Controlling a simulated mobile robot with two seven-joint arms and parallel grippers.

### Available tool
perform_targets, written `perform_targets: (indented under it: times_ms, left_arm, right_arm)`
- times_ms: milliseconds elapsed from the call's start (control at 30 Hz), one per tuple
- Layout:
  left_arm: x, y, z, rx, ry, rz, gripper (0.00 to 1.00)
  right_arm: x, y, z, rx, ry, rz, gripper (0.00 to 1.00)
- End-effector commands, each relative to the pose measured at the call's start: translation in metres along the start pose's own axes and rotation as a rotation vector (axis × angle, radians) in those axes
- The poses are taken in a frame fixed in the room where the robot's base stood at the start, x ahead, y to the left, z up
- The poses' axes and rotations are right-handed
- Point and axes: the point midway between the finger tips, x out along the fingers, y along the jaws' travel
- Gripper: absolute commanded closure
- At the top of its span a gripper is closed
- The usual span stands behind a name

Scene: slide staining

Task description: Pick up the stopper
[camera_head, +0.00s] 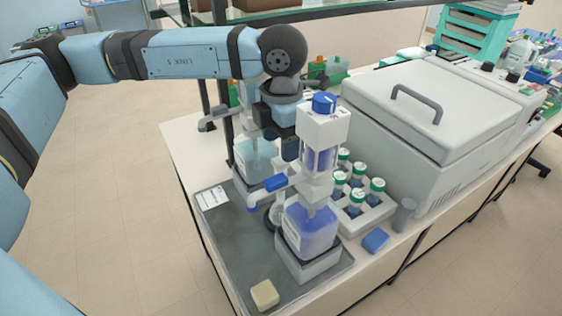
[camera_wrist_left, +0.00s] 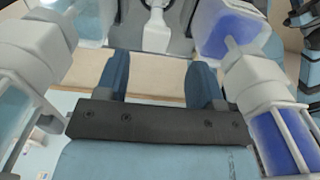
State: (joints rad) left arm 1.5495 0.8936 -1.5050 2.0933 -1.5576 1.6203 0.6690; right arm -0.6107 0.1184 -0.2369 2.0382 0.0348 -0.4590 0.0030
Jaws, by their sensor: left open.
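A bottle-top dispenser with a round blue cap (camera_head: 324,102) stands on a bottle of dark blue liquid (camera_head: 310,232). A second bottle with light blue liquid (camera_head: 257,158) stands behind it. I cannot tell for sure which part is the stopper; the blue cap is one likely piece. My left gripper (camera_head: 281,137) is beside the front dispenser, between the two bottles. In the left wrist view its blue fingers (camera_wrist_left: 158,78) are apart with nothing between them. The light blue bottle is at their left, the dark blue bottle (camera_wrist_left: 225,35) at their right. My right gripper is not in view.
A grey tray (camera_head: 228,245) holds the bottles, with a cream block (camera_head: 265,295) at its front. A rack of green-capped bottles (camera_head: 375,215), a blue block (camera_head: 375,240) and a large grey lidded machine (camera_head: 430,115) stand to the right. A shelf (camera_head: 330,10) is above at the back.

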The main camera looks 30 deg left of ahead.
Motion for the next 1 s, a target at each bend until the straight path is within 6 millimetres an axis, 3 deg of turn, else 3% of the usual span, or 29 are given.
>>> perform_targets:
  times_ms: [167,400,700,933,1000]
  left_arm:
    - [0.014,0.002,0.003,-0.001,0.002,0.0,0.38]
    - [0.049,0.005,0.006,0.0,0.002,0.0,0.38]
    - [0.054,0.005,0.006,0.0,0.0,0.0,0.38]
    - [0.054,0.005,0.006,0.0,0.0,0.0,0.89]
    - [0.054,0.005,0.006,0.0,0.0,0.0,0.91]
  right_arm:
    - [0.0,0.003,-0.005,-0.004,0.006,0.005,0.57]
    - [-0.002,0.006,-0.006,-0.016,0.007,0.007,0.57]
    - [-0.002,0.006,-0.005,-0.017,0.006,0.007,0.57]
    - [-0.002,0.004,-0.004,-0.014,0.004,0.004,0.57]
    - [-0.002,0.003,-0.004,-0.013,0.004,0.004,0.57]
